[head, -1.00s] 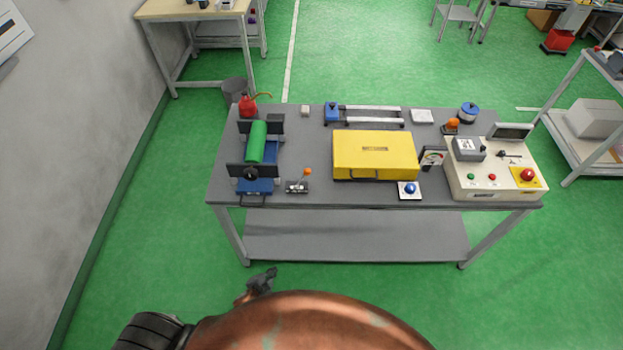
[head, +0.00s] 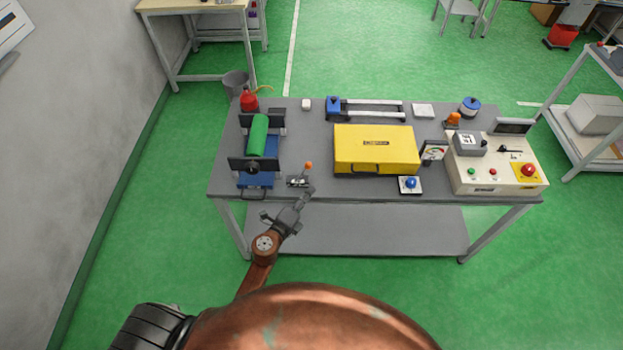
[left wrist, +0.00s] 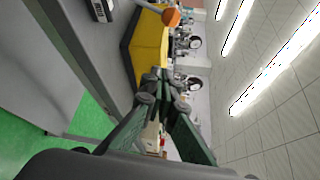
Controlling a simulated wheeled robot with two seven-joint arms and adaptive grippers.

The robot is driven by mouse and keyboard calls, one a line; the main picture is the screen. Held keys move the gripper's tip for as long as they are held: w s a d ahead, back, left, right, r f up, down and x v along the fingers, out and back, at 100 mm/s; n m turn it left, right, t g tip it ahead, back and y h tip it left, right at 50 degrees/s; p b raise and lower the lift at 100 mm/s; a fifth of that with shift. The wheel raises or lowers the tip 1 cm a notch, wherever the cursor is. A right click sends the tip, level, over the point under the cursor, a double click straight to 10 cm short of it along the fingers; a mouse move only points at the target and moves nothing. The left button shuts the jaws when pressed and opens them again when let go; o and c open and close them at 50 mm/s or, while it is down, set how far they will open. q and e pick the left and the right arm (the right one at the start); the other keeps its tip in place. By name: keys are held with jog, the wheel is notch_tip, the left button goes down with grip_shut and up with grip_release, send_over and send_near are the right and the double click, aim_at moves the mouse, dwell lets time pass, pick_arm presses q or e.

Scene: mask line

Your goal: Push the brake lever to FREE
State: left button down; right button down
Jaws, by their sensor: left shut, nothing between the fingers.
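The brake lever (head: 308,166) has an orange ball knob and rises from a small dark base (head: 298,181) near the table's front edge. In the left wrist view the orange knob (left wrist: 171,17) shows at the top, with part of the base (left wrist: 101,9) to its left. My left gripper (head: 309,191) is shut and empty, just in front of the lever at the table edge. In the left wrist view its fingertips (left wrist: 160,84) meet below the knob in the picture, apart from it. FREE lettering cannot be read. My right gripper is not in view.
A blue vice-like fixture with a green roller (head: 257,138) stands left of the lever. A yellow case (head: 375,150) stands to its right, with a blue button (head: 410,184) before it. A control box (head: 495,176) is at the far right.

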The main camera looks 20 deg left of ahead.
pick_arm(q)
jog(key=w+a+b, duration=0.1)
jog(key=w, duration=0.8)
jog(key=shift+a+f, duration=0.15)
jog(key=shift+a, duration=0.2)
